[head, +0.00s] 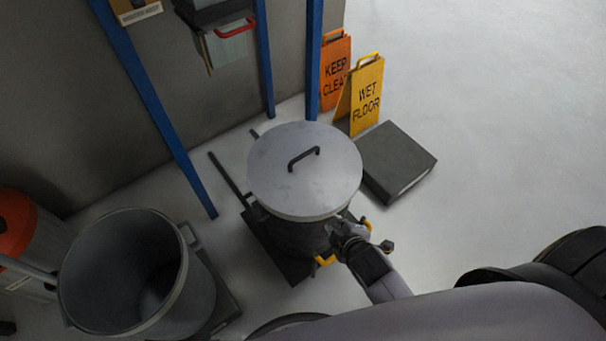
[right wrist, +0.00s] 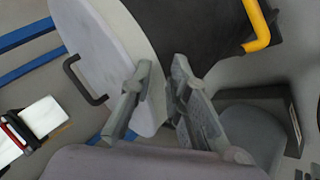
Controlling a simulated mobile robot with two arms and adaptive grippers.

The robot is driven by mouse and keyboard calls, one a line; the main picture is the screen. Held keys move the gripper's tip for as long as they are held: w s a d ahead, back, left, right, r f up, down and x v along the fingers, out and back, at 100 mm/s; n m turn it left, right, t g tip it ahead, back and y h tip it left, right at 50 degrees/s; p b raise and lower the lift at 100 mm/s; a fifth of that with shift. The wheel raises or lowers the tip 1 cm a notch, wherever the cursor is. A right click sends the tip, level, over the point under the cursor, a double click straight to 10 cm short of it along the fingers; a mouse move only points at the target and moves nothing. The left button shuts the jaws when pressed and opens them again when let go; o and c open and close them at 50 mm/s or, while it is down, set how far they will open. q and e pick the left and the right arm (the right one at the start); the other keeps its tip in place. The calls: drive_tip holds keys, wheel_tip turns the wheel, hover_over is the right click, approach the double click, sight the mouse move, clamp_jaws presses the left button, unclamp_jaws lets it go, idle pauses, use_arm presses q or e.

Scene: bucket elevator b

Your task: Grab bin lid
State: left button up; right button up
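The round grey bin lid (head: 280,165) with a black bar handle (head: 304,158) lies over the top of a dark bin (head: 298,235). In the right wrist view the pale lid (right wrist: 105,45) fills the upper left, with its handle (right wrist: 78,82) at its left side. My right gripper (head: 338,228) is at the lid's near right rim. In the right wrist view its two fingers (right wrist: 163,68) stand apart, with the rim showing between them. I cannot tell whether either finger touches the rim. My left gripper is not in view.
An open grey bin (head: 185,285) stands at the lower left, near an orange-topped container (head: 14,225). Blue posts (head: 150,100) rise behind. A dark box (head: 395,160) and yellow (head: 366,95) and orange (head: 335,75) signs stand right of the lid. The floor at right is clear.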

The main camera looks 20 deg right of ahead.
drive_tip(key=w+r+n+t, duration=0.1)
drive_tip(key=w+r+n, duration=0.1)
drive_tip(key=r, duration=0.1)
drive_tip(key=w+a+r+n+t+b, duration=0.1)
drive_tip(key=r+n+t, duration=0.1)
drive_tip(key=r+n, duration=0.1)
drive_tip(key=w+a+r+n+t, duration=0.1)
drive_tip(key=w+r+n+t, duration=0.1)
drive_tip(key=r+n, duration=0.1)
drive_tip(key=shift+w+a+r+y+b, duration=0.15)
drive_tip(key=shift+w+r+y+b, duration=0.15)
drive_tip(key=shift+w+y, duration=0.1)
drive_tip(key=b, duration=0.2)
approach(305, 156)
drive_tip(key=x, duration=0.5)
drive_tip(key=shift+a, duration=0.15)
drive_tip(key=b+x, duration=0.1)
drive_tip(key=x, duration=0.4)
drive_tip(key=shift+s+f, duration=0.1)
drive_tip(key=shift+w+f+b, duration=0.1)
drive_tip(key=shift+w+b, duration=0.25)
drive_tip(key=shift+w, duration=0.1)
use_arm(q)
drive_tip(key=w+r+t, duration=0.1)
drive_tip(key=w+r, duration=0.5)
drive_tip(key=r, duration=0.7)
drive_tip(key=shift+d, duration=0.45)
use_arm(e)
drive_tip(key=shift+c, duration=0.2)
clamp_jaws()
